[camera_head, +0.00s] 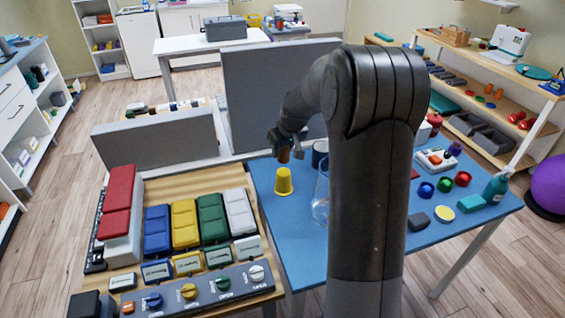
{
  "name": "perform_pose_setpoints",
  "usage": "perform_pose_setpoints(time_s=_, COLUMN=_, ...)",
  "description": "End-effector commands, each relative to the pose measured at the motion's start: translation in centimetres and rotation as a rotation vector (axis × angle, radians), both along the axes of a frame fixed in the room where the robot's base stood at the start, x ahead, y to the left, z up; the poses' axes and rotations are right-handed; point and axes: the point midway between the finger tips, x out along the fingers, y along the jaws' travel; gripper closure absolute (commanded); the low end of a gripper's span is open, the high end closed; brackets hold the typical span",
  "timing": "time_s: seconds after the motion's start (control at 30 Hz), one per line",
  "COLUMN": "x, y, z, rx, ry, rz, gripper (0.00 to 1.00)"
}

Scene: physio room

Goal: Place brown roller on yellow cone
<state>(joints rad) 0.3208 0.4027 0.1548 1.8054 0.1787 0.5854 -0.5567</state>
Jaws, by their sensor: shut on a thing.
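The yellow cone (283,182) stands upright on the blue table (268,222), near its left edge. It looks like a blunt, flat-topped cup. My gripper (284,148) is above the cone and shut on the brown roller (284,156). Only a small part of the roller shows below the dark fingers. The roller is right over the cone's top. I cannot tell whether the two touch or a small gap is left. My large dark arm hides the middle of the blue table.
A clear glass vessel (320,198) and a dark cup (320,154) stand close right of the cone. Grey panels (272,98) rise behind. A wooden table (150,190) with coloured blocks adjoins on the left.

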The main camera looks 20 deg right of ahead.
Motion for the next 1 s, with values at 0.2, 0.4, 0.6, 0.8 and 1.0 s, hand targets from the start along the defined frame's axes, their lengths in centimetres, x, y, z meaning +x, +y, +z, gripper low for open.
perform_pose_setpoints(time_s=0.2, x=0.0, y=0.0, z=-1.8, rx=0.001, ry=0.001, rz=0.0, gripper=0.87)
perform_pose_setpoints(time_s=0.4, x=0.0, y=0.0, z=-4.5, rx=0.0, ry=0.001, rz=0.0, gripper=0.87)
perform_pose_setpoints(time_s=0.6, x=0.0, y=0.0, z=-4.6, rx=0.0, ry=0.0, rz=0.0, gripper=0.87)
perform_pose_setpoints(time_s=0.8, x=0.0, y=0.0, z=-4.9, rx=0.0, ry=0.0, rz=0.0, gripper=0.62)
perform_pose_setpoints(time_s=1.0, x=0.0, y=0.0, z=-4.8, rx=0.0, ry=0.0, rz=0.0, gripper=0.46)
